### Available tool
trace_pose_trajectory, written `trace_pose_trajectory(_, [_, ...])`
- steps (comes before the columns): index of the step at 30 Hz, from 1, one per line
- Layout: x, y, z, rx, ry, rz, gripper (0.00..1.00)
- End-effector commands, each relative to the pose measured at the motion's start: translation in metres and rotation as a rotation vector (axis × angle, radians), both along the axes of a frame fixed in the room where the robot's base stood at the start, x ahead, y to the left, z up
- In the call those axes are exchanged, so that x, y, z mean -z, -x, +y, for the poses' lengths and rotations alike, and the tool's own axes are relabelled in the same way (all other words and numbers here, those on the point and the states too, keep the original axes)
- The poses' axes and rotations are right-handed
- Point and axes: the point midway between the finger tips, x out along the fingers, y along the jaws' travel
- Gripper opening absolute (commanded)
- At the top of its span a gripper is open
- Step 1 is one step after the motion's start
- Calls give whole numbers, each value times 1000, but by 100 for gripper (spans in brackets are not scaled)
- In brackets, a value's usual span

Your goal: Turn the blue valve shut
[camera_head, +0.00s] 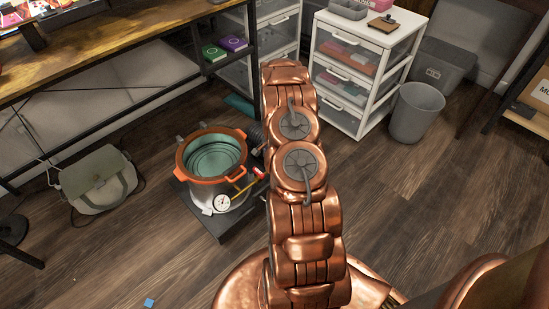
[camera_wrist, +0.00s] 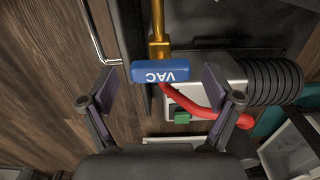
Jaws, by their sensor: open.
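The blue valve handle (camera_wrist: 160,72), marked VAC, shows in the wrist view, upside down in the picture, below a brass pipe (camera_wrist: 158,30). My gripper (camera_wrist: 160,84) is open, with one finger to the left of the handle and one to the right. Gaps show on both sides and nothing is held. In the head view, a pot with an orange rim (camera_head: 183,160) and a gauge (camera_head: 222,203) stands on a dark base beside my arm. The blue valve and my gripper cannot be made out there; my copper arm covers part of that area.
A pump body with a black ribbed part (camera_wrist: 272,82) lies to the right. A drawer unit (camera_head: 362,65), a grey bin (camera_head: 416,112) and a bag (camera_head: 98,180) stand around. Floor at right is clear.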

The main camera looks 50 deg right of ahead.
Motion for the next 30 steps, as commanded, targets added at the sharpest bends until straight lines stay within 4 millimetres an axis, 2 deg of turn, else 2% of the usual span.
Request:
trace_pose_trajectory(8, [-3, 0, 0, 0, 1, -1, 90])
trace_pose_trajectory(14, [-17, 0, 0, 0, 0, 0, 90])
trace_pose_trajectory(30, [-96, -1, -1, 0, 3, -4, 90])
